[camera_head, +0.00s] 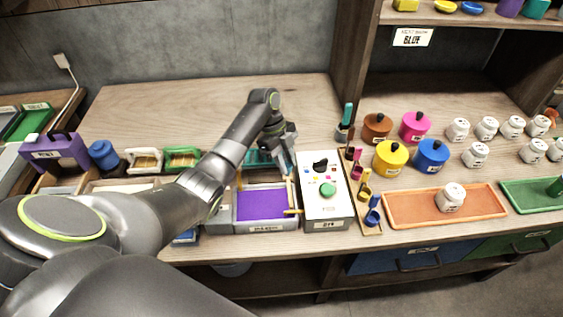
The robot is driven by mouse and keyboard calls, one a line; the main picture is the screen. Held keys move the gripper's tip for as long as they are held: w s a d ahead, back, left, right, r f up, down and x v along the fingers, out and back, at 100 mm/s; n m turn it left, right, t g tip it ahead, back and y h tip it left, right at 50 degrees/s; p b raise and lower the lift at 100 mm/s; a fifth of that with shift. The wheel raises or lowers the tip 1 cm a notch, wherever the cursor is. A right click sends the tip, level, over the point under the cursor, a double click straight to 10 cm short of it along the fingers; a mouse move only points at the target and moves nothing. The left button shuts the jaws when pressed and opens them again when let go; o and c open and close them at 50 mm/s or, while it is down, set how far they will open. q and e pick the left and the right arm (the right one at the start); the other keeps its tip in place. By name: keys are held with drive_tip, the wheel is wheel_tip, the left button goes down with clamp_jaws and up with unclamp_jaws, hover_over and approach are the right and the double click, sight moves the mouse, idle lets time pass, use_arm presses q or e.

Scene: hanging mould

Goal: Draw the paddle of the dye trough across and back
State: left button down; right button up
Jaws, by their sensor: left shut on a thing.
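The dye trough (262,204) is a grey box with purple dye, at the front middle of the bench with a label on its front. My left arm reaches across from the left, and its gripper (286,160) is at the trough's back right edge, next to the control box. The left gripper is shut on the paddle, which is mostly hidden by the fingers and arm. A small yellow spout or rod (292,211) shows at the trough's front right. My right gripper is not in view.
A white control box (326,195) with a green button stands right of the trough. Coloured pots (390,157), small white jars (475,154) and an orange tray (412,210) are further right. Green-framed items (182,158) and a purple caddy (58,150) stand left. The back middle bench is clear.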

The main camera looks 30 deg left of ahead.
use_arm(q)
drive_tip(key=c, duration=1.5)
unclamp_jaws()
drive_tip(key=shift+w+d+r, duration=0.1)
drive_tip(key=shift+w+d, duration=0.05)
drive_tip(key=shift+d, duration=0.05)
drive_tip(key=o, duration=0.3)
drive_tip(key=shift+d, duration=0.15)
drive_tip(key=shift+o, duration=0.2)
drive_tip(key=shift+a+r, duration=0.2)
drive_tip(key=shift+a, duration=0.1)
drive_tip(key=p+v, duration=0.5)
drive_tip(key=v, duration=1.1)
drive_tip(key=shift+r, duration=0.45)
drive_tip(key=shift+f, duration=0.1)
